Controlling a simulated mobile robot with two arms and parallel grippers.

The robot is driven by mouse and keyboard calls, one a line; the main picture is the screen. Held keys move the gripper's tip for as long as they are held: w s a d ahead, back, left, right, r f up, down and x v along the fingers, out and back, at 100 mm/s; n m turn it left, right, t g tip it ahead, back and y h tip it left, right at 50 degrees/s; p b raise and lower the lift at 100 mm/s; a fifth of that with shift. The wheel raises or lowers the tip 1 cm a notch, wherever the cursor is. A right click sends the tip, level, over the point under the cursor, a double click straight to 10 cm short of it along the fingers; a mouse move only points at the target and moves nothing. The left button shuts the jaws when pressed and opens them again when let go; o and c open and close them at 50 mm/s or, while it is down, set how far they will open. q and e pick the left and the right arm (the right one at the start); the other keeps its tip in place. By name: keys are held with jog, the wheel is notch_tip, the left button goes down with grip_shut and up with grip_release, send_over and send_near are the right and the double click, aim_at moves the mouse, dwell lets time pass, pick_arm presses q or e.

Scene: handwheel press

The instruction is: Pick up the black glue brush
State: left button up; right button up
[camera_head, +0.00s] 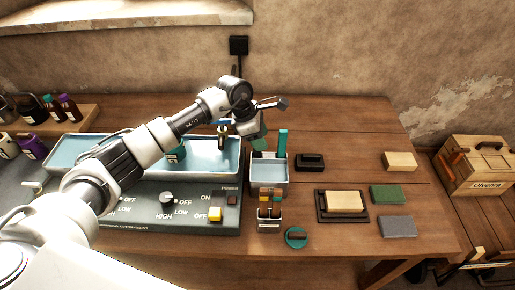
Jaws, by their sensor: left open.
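I cannot make out for certain which thing is the black glue brush. A low black piece with a raised top (309,161) lies on the table right of a grey-blue holder. The holder (269,174) stands at the table's middle, with an upright teal piece (283,143) sticking out of it. My left gripper (268,122) is open above the holder, left of the black piece and apart from it. The gripper hides part of what stands in the holder. My right gripper is not in view.
A long blue tray (204,157) lies behind a grey control panel with a yellow switch (215,214). A framed tan block (344,202), a green block (388,194) and a grey block (397,227) lie at right. A wooden toolbox (474,170) stands beyond the table.

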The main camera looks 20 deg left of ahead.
pick_arm(q)
grip_shut()
dwell(0.3)
